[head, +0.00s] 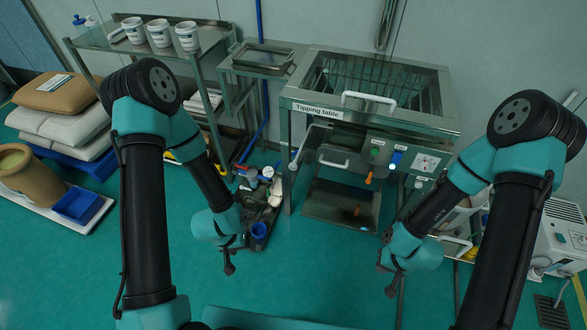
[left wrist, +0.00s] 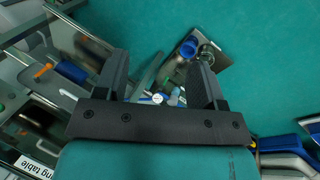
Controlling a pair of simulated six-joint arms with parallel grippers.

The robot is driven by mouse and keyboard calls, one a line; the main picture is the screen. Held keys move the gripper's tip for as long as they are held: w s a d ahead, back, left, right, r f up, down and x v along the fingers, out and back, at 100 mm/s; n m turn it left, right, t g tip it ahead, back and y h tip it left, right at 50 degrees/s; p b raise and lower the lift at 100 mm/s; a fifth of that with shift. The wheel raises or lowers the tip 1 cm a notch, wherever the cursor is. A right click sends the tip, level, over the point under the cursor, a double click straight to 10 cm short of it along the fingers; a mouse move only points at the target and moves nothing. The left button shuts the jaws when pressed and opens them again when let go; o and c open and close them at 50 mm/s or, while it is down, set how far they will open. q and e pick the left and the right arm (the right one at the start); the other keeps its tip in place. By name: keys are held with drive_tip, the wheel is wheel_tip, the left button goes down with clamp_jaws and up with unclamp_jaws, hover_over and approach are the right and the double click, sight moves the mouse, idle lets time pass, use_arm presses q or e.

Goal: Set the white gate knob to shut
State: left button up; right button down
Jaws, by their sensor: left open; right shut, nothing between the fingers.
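The tipping table (head: 300,108), a steel unit with a labelled front, stands at the back centre in the head view. My right gripper (head: 388,291) is shut and empty, in front of the table.
A tray of tools with a blue cup (head: 259,231) lies on the floor behind my left gripper. A steel shelf with white tubs (head: 159,33) stands back left. Stacked sacks (head: 65,130) are at left, a white machine (head: 562,235) at right. The central floor is clear.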

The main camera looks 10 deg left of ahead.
use_arm(q)
drive_tip(key=m+t, duration=0.4)
drive_tip(key=t, duration=1.3)
approach(292, 168)
drive_tip(key=d+v, duration=0.1)
drive_tip(key=v, duration=0.4)
drive_tip(key=shift+a+r+y, duration=0.1)
drive_tip(key=shift+r+y, duration=0.2)
drive_tip(key=shift+r, duration=0.05)
drive_tip(key=w+d, duration=0.1)
drive_tip(key=w, duration=0.4)
drive_tip(key=w+d, duration=0.1)
drive_tip(key=w, duration=0.5)
drive_tip(key=w+d, duration=0.1)
drive_tip(key=w, duration=0.5)
drive_tip(key=shift+w, duration=0.1)
